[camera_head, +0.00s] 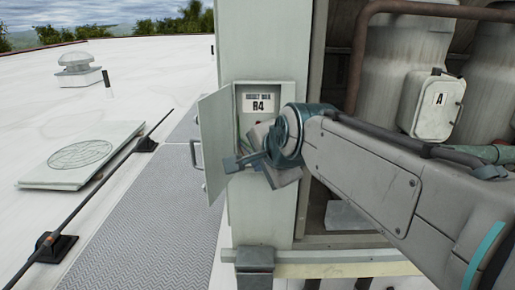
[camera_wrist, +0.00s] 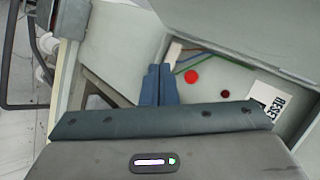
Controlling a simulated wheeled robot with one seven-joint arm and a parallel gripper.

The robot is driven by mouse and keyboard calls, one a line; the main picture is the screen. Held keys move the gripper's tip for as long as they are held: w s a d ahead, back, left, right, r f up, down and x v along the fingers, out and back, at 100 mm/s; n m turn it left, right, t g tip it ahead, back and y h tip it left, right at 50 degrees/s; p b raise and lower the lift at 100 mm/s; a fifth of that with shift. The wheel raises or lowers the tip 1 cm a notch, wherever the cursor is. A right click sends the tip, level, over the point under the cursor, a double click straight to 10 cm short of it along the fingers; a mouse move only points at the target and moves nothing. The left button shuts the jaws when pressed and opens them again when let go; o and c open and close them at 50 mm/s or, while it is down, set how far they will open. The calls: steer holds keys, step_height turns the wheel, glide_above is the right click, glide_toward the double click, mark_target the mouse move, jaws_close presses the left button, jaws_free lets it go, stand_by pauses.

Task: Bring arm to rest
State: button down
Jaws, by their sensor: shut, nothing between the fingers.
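The box's door (camera_head: 213,137) stands open to the left, close to my gripper. I cannot tell whether they touch.
A grated walkway (camera_head: 135,225), a cable on stands and a flat hatch (camera_head: 85,155) lie left. The white roof beyond is mostly clear.

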steer(key=shift+s, duration=0.2)
steer(key=s+d+f+n+g+h, duration=0.1)
steer(key=s+d+f+n+g, duration=0.2)
steer(key=s+d+f+n, duration=0.2)
steer(key=s+d+f+n+g+h, duration=0.2)
steer(key=s+d+f+n, duration=0.4)
steer(key=f, duration=0.7)
steer(key=s+d+g, duration=0.1)
steer(key=s+d, duration=0.1)
steer(key=s, duration=0.2)
steer(key=shift+s+d+f+h, duration=0.25)
steer(key=shift+s+f+h, duration=0.05)
steer(key=shift+s+f, duration=0.1)
steer(key=shift+w, duration=0.1)
